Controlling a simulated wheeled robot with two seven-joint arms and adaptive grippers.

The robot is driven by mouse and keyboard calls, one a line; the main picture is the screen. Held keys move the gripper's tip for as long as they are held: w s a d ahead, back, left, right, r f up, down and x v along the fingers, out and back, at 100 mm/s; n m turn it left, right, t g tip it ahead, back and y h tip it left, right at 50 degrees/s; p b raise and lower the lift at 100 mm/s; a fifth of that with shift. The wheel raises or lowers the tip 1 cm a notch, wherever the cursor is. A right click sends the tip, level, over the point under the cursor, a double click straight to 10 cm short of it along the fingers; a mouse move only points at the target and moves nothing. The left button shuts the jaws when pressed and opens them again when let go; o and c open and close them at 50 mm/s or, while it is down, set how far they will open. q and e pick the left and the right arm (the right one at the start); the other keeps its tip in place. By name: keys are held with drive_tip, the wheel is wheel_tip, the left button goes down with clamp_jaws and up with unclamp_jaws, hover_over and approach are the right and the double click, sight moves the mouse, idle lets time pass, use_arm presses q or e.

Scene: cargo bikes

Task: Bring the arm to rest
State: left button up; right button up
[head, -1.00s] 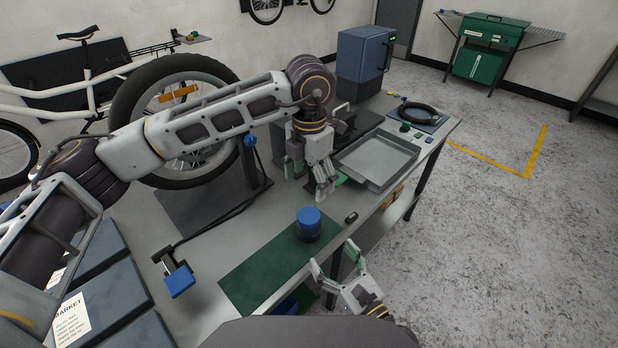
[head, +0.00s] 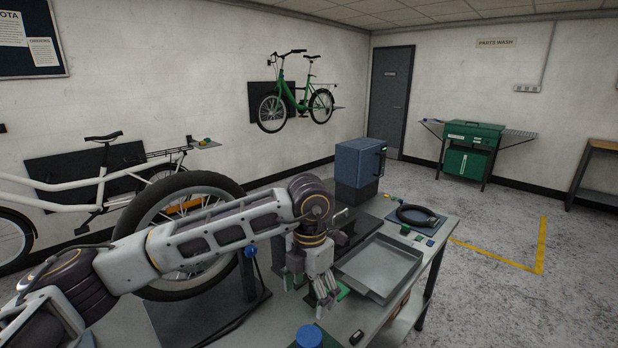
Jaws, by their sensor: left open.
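My left arm (head: 220,236) reaches in from the left across the workbench. My left gripper (head: 322,292) hangs pointing down over the bench, beside the grey tray's left edge. It is open, and I see nothing between its fingers. The grey metal tray (head: 408,262) looks empty. A blue-capped round container (head: 309,337) is below the gripper at the bottom edge of the view, partly cut off. My right gripper is out of view.
The wheel (head: 228,195) stands upright behind my left arm. A blue cabinet (head: 358,165) stands at the bench's back. A black ring-shaped part (head: 417,215) lies at the right end. A small dark object (head: 356,338) lies near the front edge. Open floor (head: 490,225) is to the right.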

use_arm(q)
wheel_tip(320, 180, up, 8)
drive_tip(key=p, duration=0.7)
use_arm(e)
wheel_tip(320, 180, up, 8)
use_arm(q)
drive_tip(key=shift+r+p, duration=0.45)
drive_tip(key=shift+p, duration=0.1)
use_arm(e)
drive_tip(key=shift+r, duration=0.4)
use_arm(q)
drive_tip(key=shift+s+f, duration=0.1)
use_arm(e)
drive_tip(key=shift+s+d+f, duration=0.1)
